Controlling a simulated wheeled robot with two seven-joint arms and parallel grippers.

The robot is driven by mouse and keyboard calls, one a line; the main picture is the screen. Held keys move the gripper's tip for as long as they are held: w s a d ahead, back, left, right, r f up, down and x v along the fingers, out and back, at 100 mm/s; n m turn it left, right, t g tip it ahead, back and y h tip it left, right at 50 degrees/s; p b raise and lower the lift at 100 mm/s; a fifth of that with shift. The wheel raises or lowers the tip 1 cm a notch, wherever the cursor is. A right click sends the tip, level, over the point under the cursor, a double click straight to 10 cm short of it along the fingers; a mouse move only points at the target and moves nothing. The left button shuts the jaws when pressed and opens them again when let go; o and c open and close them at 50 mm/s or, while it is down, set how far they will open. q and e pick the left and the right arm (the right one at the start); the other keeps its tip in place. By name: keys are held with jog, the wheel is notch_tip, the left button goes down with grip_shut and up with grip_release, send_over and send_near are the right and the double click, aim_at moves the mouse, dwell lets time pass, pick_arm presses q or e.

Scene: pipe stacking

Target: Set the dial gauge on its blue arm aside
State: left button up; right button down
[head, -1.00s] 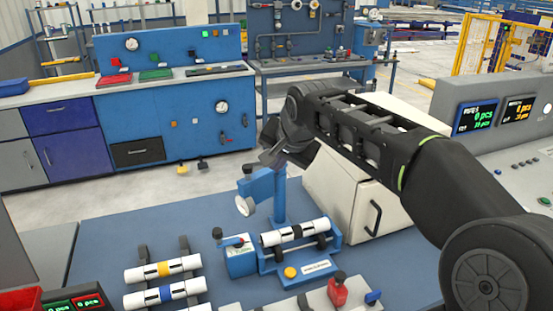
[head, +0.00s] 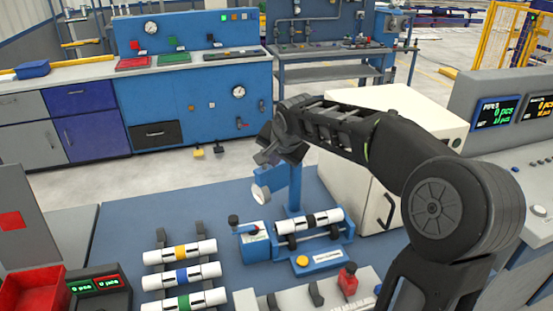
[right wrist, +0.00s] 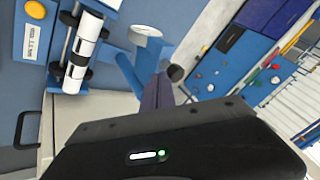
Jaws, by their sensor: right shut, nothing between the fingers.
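The dial gauge (head: 261,191) has a round white face and sits on the end of its blue arm (head: 281,177). The arm reaches left from an upright blue post behind the fixture. The right wrist view also shows the gauge (right wrist: 146,36) and part of the blue arm (right wrist: 127,72). A white pipe with black bands (head: 308,221) lies in the blue fixture (head: 347,233), to the right of and below the gauge. My right gripper (head: 268,157) is shut and empty, just above the blue arm; contact cannot be told. My left gripper is not in view.
Several banded pipes lie on a rack (head: 180,273) at front left. A red bin (head: 32,292) and counter display (head: 96,284) stand left of it. A white cabinet (head: 365,180) stands close behind my right arm. Bare blue tabletop (head: 150,205) lies left of the gauge.

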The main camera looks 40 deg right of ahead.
jog(key=w+b, duration=0.1)
jog(key=w, duration=0.1)
jog(key=w+a+b, duration=0.1)
jog(key=w, duration=0.1)
jog(key=shift+w, duration=0.25)
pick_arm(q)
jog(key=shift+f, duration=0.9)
pick_arm(e)
jog(key=shift+r, duration=0.15)
jog(key=shift+r, duration=0.1)
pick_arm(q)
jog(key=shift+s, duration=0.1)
